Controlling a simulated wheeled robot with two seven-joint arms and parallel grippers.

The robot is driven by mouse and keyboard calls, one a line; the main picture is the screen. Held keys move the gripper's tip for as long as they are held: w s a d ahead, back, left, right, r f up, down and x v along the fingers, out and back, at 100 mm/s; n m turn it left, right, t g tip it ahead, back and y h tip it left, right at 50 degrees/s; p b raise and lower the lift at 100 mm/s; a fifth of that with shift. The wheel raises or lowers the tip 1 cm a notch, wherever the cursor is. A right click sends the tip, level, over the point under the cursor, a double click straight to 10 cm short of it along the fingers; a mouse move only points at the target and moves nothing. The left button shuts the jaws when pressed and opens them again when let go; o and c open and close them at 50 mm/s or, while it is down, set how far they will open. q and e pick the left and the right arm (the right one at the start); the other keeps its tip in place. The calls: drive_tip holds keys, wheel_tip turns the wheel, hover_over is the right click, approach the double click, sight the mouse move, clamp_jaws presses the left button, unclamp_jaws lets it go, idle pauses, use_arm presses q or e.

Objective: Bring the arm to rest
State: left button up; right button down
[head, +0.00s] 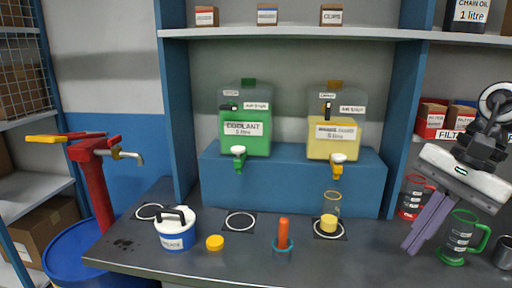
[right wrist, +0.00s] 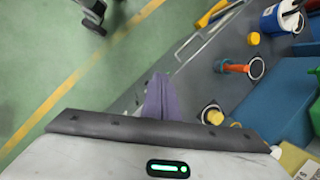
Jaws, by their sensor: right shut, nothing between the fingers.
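My right gripper (head: 412,244) hangs at the right side of the bench in the head view, its purple fingers pointing down and a little left. The fingers are together with nothing between them. In the right wrist view the closed purple fingers (right wrist: 160,88) show near the bench's front edge. A green-handled clear measuring jug (head: 459,238) stands just right of the fingers in the head view, and a red-handled jug (head: 413,197) is behind them. I cannot tell whether the fingers touch either jug. My left gripper does not show.
The dark bench (head: 300,270) carries a white-and-blue grease tub (head: 177,230), a yellow cap (head: 215,242), an orange-handled tool (head: 283,236) and a clear cylinder with yellow liquid (head: 329,222). Coolant (head: 245,140) and yellow (head: 333,138) tanks stand behind on a blue step (head: 290,185).

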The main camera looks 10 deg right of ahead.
wheel_tip(320, 180, down, 26)
drive_tip(key=w+m+t+y, duration=0.15)
drive_tip(key=m+t, duration=1.15)
drive_tip(key=m, duration=2.3)
drive_tip(key=s+a+f+m+g+h, duration=0.3)
drive_tip(key=s+a+f+m+g, duration=0.2)
drive_tip(key=s+a+f+m, duration=1)
wheel_tip(320, 180, down, 4)
drive_tip(key=a+m, duration=0.2)
drive_tip(key=m, duration=0.3)
drive_tip(key=shift+r+m, duration=0.25)
drive_tip(key=shift+m, duration=0.15)
